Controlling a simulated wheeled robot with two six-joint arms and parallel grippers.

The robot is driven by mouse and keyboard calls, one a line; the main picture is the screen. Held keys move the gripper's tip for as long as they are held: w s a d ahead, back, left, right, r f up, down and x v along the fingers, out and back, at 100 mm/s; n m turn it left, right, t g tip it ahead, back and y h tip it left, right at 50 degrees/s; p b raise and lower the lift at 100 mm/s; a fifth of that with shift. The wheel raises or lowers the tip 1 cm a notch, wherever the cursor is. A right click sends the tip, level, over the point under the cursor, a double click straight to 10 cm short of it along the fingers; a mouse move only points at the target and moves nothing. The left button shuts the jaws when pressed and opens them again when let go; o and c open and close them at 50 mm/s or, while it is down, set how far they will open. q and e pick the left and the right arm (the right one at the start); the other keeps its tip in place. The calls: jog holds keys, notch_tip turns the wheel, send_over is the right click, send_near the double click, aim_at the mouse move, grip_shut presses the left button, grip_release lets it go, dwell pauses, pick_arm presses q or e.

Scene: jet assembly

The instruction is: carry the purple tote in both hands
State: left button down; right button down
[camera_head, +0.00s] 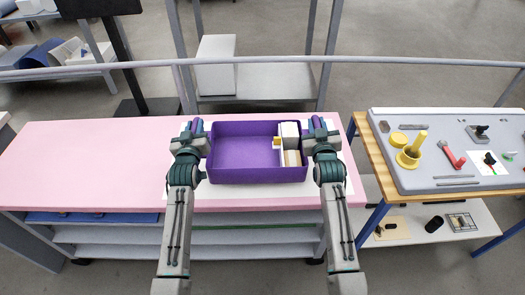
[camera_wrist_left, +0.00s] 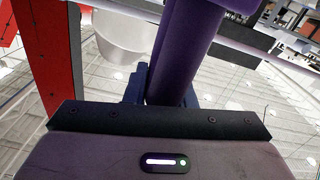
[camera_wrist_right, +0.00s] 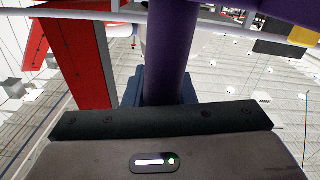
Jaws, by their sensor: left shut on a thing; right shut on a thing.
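The purple tote (camera_head: 240,158) is in the middle of the head view, over a white patch at the right part of the pink table. Inside it, at its right end, are a white block and small yellow and tan pieces. My left gripper (camera_head: 194,130) is shut on the tote's left handle, a purple bar that shows in the left wrist view (camera_wrist_left: 184,50). My right gripper (camera_head: 318,127) is shut on the right handle, which shows in the right wrist view (camera_wrist_right: 168,50). I cannot tell whether the tote touches the table.
The pink table (camera_head: 90,160) is clear to the left. A wooden bench (camera_head: 375,150) at the right bears a grey tray (camera_head: 400,180) with tools and yellow parts. A metal rail (camera_head: 400,61) runs behind, with a white box (camera_head: 216,65) on a shelf beyond it.

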pick_arm(q)
jog(key=shift+d+r, duration=0.25)
jog(key=shift+r, duration=0.25)
pick_arm(e)
jog(key=shift+d+r, duration=0.1)
jog(key=shift+r, duration=0.3)
pick_arm(q)
jog(key=shift+a+f, duration=0.15)
jog(key=shift+f, duration=0.1)
pick_arm(e)
jog(key=shift+f, duration=0.2)
